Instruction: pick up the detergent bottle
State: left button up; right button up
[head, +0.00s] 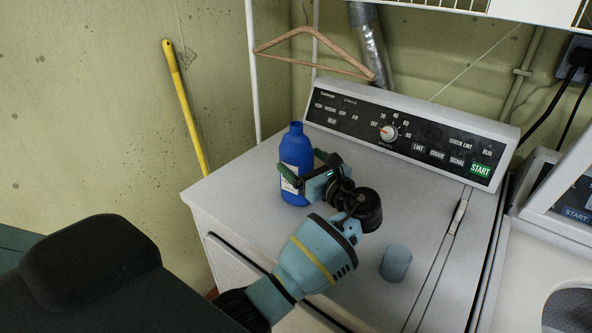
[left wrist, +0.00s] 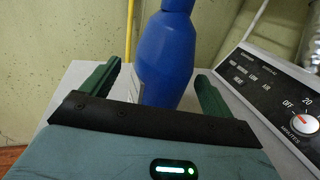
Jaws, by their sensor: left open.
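The blue detergent bottle (head: 296,158) stands upright on top of the white dryer (head: 245,178), near its left back part. It has a white label low on its side. My left gripper (head: 303,168) is open at the bottle, with one finger on each side of it in the head view. In the left wrist view the bottle (left wrist: 167,55) stands between the two green fingers (left wrist: 156,84), with a visible gap on each side. The bottle's lower part is hidden by the gripper there. My right gripper is not in view.
A small grey-blue cup-like object (head: 396,262) stands on the dryer right of my left arm. The control panel (head: 400,133) rises behind. A wooden hanger (head: 313,55) hangs above, and a yellow pole (head: 185,105) leans on the wall. A second machine (head: 560,220) stands at right.

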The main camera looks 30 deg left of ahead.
pick_arm(q)
jog(key=x, duration=0.3)
jog(key=shift+a, duration=0.15)
jog(key=c, duration=1.3)
jog(key=shift+c, duration=1.1)
jog(key=shift+r, duration=0.1)
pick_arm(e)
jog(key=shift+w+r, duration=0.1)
